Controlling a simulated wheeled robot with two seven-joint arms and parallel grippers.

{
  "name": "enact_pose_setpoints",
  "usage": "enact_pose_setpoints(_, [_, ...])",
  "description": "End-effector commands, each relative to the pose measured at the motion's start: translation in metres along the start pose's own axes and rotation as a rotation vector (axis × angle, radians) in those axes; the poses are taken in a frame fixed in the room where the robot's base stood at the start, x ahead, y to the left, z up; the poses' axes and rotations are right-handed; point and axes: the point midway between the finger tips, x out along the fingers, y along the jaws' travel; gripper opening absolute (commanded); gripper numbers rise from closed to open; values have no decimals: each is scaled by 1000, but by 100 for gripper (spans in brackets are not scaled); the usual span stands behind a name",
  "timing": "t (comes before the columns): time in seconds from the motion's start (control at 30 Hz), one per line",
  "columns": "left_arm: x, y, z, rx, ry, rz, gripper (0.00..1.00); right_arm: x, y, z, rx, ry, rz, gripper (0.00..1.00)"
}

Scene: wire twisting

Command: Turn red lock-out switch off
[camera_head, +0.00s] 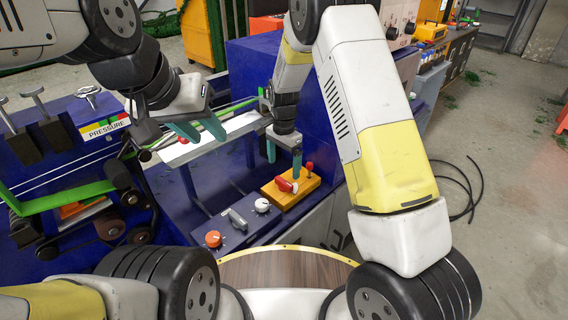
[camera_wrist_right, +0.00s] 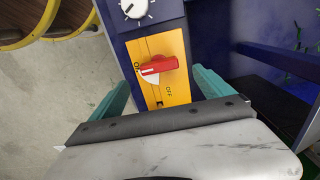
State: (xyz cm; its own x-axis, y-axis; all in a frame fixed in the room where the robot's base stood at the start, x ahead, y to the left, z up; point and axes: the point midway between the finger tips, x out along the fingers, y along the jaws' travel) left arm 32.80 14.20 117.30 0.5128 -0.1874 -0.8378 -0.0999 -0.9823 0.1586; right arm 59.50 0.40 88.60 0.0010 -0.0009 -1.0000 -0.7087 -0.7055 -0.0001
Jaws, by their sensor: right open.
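The red lock-out switch (camera_head: 285,184) sits on a yellow plate (camera_head: 293,197) on the blue console. In the right wrist view, the red handle (camera_wrist_right: 158,66) lies across its yellow plate (camera_wrist_right: 178,46), its left end near a partly hidden "ON" mark; "OFF" is printed below it. My right gripper (camera_head: 284,157) is open just above the plate. In its wrist view, the teal fingers (camera_wrist_right: 160,92) are spread either side of the plate, with the handle ahead of them and no visible contact. My left gripper (camera_head: 200,130) is open and empty over the machine, left of the switch.
A white knob (camera_head: 262,205), a grey handle (camera_head: 237,219) and an orange knob (camera_head: 213,239) line the console front-left. A round wooden surface (camera_head: 285,272) lies in front. Open floor lies at right, with a black cable (camera_head: 468,190).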

Motion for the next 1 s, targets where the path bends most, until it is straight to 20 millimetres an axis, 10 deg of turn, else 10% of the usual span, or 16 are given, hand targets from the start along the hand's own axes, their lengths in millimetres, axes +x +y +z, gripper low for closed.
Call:
enact_pose_setpoints(0.4, [0, 0, 0, 0, 0, 0, 36, 61, 1, 0, -1, -2, 2, 91])
enact_pose_setpoints(0.77, [0, 0, 0, 0, 0, 0, 36, 68, 1, 0, -2, -1, 0, 91])
enact_pose_setpoints(1.0, [0, 0, 0, 0, 0, 0, 36, 68, 1, 0, -2, -1, 0, 48])
